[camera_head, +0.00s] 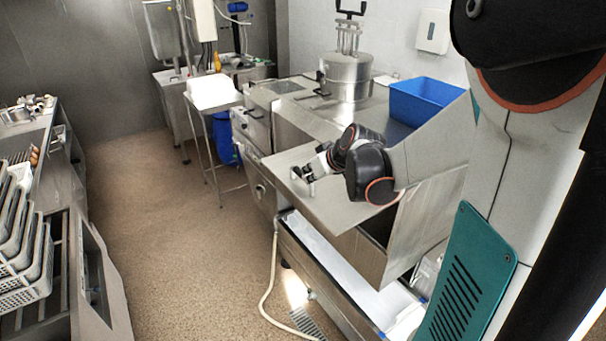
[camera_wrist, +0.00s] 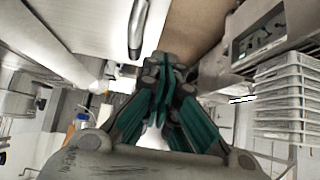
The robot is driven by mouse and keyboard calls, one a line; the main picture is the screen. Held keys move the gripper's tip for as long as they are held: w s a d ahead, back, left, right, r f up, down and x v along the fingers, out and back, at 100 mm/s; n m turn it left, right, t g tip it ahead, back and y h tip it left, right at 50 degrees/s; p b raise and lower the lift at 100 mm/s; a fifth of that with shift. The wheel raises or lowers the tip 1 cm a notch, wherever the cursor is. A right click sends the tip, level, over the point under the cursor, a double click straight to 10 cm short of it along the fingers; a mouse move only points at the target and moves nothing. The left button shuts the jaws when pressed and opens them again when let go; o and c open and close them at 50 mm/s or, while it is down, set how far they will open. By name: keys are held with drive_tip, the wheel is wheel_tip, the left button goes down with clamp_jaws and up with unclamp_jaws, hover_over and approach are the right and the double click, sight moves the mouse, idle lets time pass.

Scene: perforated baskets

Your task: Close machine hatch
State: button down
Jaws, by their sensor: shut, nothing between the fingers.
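The machine hatch (camera_head: 335,211) looks like a flat grey metal panel, standing out open and roughly level from the machine (camera_head: 420,215), with a dark opening below it at the right. My gripper (camera_head: 306,172) is at the panel's left part in the head view, over its upper face; I cannot tell if it touches. In the wrist view, my gripper's teal fingers (camera_wrist: 160,68) are together with nothing between them. A metal handle bar (camera_wrist: 138,30) on a pale surface shows just beyond the fingertips there. My arm hides part of the panel.
A steel pot (camera_head: 346,78) and a blue bin (camera_head: 424,101) stand on the counter behind. Stacked perforated baskets (camera_head: 28,262) stand at the left; they also show in the wrist view (camera_wrist: 285,100). A pale hose (camera_head: 268,290) lies on the floor. The aisle floor (camera_head: 170,230) is clear.

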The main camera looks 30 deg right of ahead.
drive_tip(key=b, duration=0.3)
approach(294, 193)
drive_tip(key=w, duration=0.3)
drive_tip(key=shift+w+f+b, duration=0.25)
drive_tip(key=shift+f+b, duration=0.55)
drive_tip(key=shift+f, duration=0.1)
drive_tip(key=shift+f+b, duration=0.35)
drive_tip(key=shift+f, duration=0.35)
drive_tip(key=shift+s+a, duration=0.1)
